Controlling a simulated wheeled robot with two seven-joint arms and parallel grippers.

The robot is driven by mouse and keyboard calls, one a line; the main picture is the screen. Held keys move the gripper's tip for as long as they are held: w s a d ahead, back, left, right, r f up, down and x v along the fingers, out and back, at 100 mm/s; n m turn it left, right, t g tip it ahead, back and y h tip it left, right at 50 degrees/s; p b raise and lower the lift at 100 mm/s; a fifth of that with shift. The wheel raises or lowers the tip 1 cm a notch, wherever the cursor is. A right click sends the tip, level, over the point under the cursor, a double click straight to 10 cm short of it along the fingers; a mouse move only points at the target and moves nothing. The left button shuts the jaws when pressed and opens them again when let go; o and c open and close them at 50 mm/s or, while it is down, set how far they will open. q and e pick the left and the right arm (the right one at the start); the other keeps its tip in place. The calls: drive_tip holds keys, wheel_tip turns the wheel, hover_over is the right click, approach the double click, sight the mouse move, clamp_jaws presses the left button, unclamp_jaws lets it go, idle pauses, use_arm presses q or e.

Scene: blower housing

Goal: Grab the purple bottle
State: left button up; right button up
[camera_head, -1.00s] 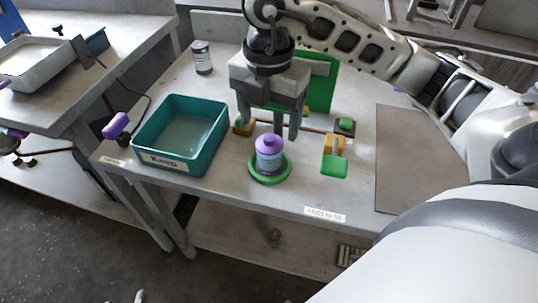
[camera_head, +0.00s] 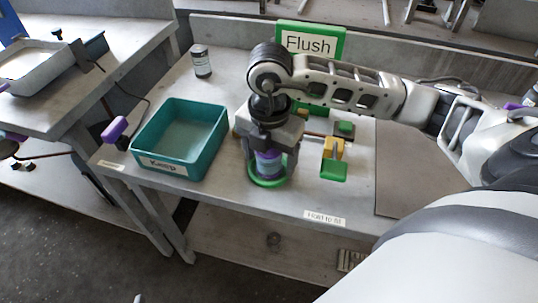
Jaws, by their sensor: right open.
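The purple bottle (camera_head: 268,163) stands upright on a green ring (camera_head: 268,183) near the front of the table. Its upper part is hidden by my right gripper. My right gripper (camera_head: 271,174) is directly over the bottle, pointing down, with one finger on the left side and one on the right side of it. The jaws are open; whether a finger touches the bottle I cannot tell. My left gripper does not show.
A teal bin (camera_head: 181,140) labelled "Keep" stands to the left. A grey can (camera_head: 201,61) stands behind it. A green "Flush" sign (camera_head: 310,42) is at the back. Yellow and green blocks (camera_head: 333,160) lie right of the bottle. A grey mat (camera_head: 401,170) covers the right side.

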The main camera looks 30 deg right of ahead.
drive_tip(key=c, duration=1.2)
drive_tip(key=shift+r, duration=0.1)
